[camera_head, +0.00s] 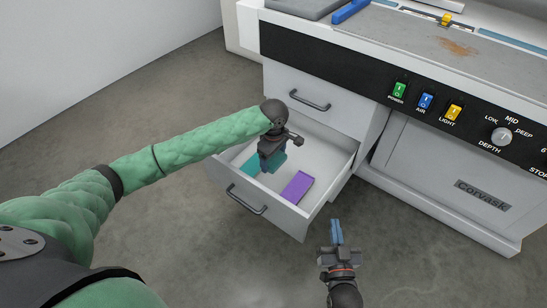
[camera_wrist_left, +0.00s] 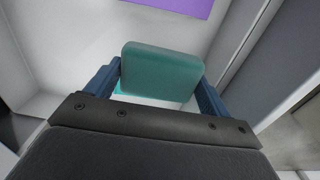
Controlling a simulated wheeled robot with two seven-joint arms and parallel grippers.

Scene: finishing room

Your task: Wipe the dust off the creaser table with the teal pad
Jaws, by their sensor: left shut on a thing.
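The creaser table (camera_head: 400,38) stands at the upper right, with a brown dust patch (camera_head: 457,47) on its grey top. My left gripper (camera_head: 270,166) is inside the open lower drawer (camera_head: 318,152), shut on the teal pad (camera_head: 279,161). In the left wrist view the pad (camera_wrist_left: 162,70) sits between the two blue fingers, covering the middle of the view. My right gripper (camera_head: 337,232) is over the floor in front of the drawer, away from the table; its fingers appear close together, but their opening is unclear.
A purple block (camera_head: 297,187) lies in the drawer, and another teal piece (camera_head: 249,166) shows beside my left gripper. A closed drawer (camera_head: 300,88) is above. Switches and a depth knob (camera_head: 501,137) line the front panel. A blue bar (camera_head: 350,11) and yellow part (camera_head: 446,19) are on top.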

